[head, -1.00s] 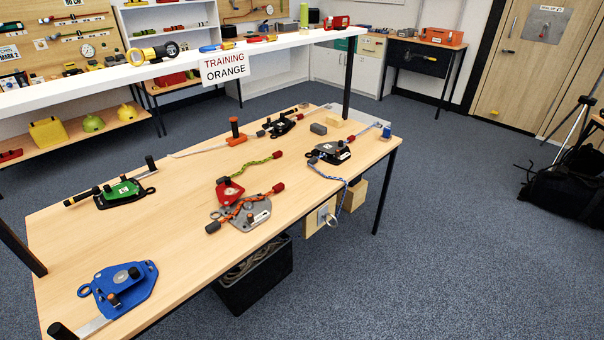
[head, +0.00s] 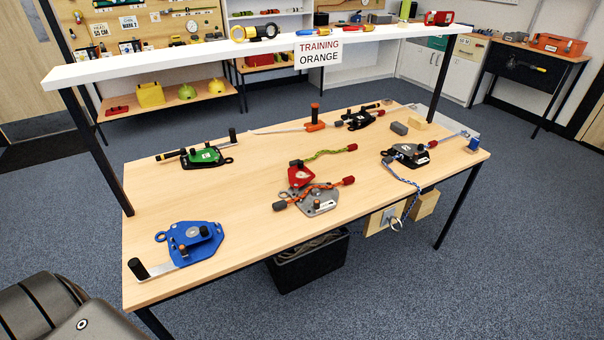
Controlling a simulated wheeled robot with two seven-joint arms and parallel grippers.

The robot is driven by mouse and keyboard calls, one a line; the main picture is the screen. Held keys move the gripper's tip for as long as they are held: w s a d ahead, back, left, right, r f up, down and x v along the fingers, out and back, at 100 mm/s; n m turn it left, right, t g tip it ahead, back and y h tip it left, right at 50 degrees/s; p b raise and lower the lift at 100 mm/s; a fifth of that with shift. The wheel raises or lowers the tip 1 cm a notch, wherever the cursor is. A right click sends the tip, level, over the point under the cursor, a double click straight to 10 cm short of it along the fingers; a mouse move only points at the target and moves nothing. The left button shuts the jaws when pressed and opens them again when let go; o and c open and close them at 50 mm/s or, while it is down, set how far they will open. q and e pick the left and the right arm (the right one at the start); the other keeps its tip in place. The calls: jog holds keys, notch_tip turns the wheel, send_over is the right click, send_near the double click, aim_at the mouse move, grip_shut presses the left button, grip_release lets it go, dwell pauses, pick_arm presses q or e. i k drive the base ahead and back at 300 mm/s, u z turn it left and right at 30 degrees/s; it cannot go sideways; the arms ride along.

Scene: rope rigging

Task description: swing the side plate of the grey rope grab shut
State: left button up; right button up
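The grey rope grab (head: 322,206) lies near the front middle of the table (head: 240,230), with a dark upright knob on it. An orange rope (head: 318,189) with a dark end at the left and a red end at the right lies across it. A red device (head: 299,177) lies against its far side, and a green rope runs off from there. The grab is too small here to tell exactly how its side plate sits. Neither gripper shows; a dark grey part of my own body fills the lower left corner.
A blue device (head: 190,243) lies at the near left and a green one (head: 206,156) behind it. Black devices lie at the right (head: 408,154) and back. A white shelf (head: 200,57) crosses above the table's far side. A black bin (head: 308,262) stands below the front edge.

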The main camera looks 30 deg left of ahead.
aim_at(299, 175)
jog(key=z, duration=0.2)
jog(key=i, duration=0.85)
jog(key=u, duration=0.2)
